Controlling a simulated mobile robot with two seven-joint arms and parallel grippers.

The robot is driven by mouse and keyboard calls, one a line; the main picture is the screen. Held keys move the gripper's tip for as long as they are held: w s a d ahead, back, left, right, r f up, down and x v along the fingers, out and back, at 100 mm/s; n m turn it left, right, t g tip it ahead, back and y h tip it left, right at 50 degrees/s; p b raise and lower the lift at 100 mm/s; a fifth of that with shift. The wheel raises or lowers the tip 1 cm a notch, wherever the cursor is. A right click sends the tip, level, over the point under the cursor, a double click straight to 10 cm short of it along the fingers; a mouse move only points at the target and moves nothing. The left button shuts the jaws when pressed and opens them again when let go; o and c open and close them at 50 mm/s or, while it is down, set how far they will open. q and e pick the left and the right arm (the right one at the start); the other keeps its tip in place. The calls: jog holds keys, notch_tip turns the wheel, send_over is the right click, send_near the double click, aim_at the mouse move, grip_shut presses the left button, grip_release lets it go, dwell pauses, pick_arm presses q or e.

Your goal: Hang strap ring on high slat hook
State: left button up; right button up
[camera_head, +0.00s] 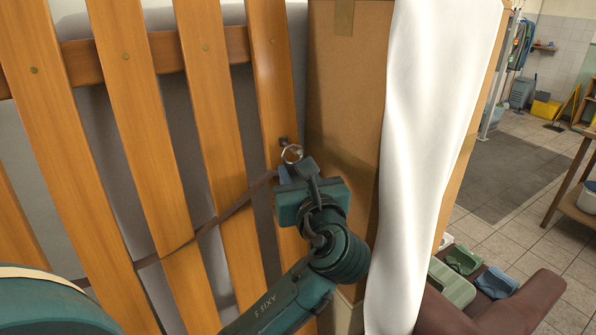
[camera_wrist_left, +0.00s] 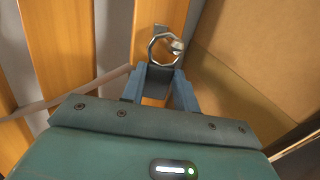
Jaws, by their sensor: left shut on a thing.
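The metal strap ring (camera_head: 292,154) is at the rightmost wooden slat (camera_head: 272,75), right by the small high slat hook (camera_head: 283,141). In the left wrist view the ring (camera_wrist_left: 151,49) stands out ahead of the fingertips, and the hook's tip (camera_wrist_left: 177,45) overlaps the ring's right side. I cannot tell whether the ring is around the hook or only in front of it. My left gripper (camera_wrist_left: 160,84) is shut on the dark strap end just below the ring. The brown strap (camera_head: 235,207) runs from there down left across the slats. My right gripper is not in view.
A tall cardboard box (camera_head: 345,90) stands close to the right of the slat, with a white cloth (camera_head: 430,120) draped over it. Green and blue items (camera_head: 465,260) lie low at the right. The tiled floor (camera_head: 500,205) beyond is partly open.

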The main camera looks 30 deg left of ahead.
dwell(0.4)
pick_arm(q)
jog(key=o, duration=1.1)
jog(key=shift+c, duration=0.2)
